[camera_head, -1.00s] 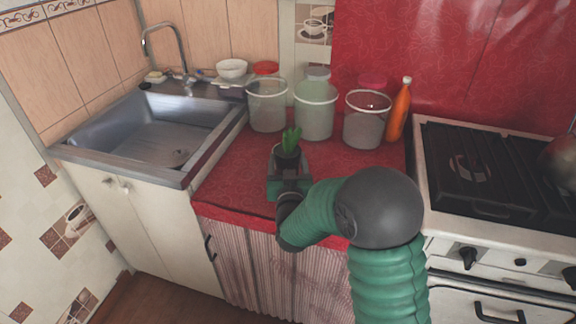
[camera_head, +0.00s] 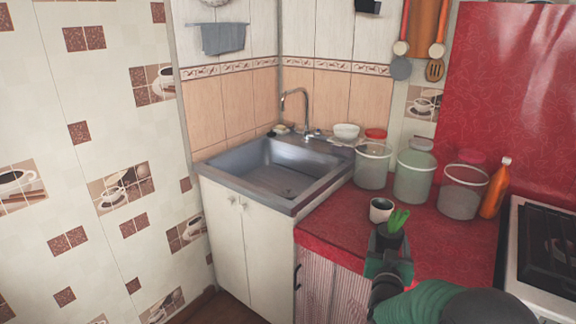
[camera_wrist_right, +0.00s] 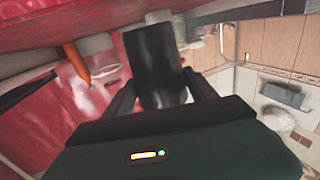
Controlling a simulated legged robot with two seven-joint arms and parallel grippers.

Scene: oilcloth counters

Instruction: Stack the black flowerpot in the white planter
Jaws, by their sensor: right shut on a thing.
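In the right wrist view the flowerpot (camera_wrist_right: 158,68) is a dark block between the two fingers. The white planter (camera_head: 376,216) stands upright on the red counter, with a dark inside. It is just behind and left of the held flowerpot, and the flowerpot is not inside it. The head view does not show clearly how high the flowerpot is above the counter. My left gripper is not in view.
Clear bucket-like containers (camera_head: 414,178) stand along the back of the red counter (camera_head: 335,222), with an orange bottle (camera_head: 494,190) at their right. A steel sink (camera_head: 270,170) is to the left and a stove (camera_head: 548,240) to the right. Counter space lies around the planter.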

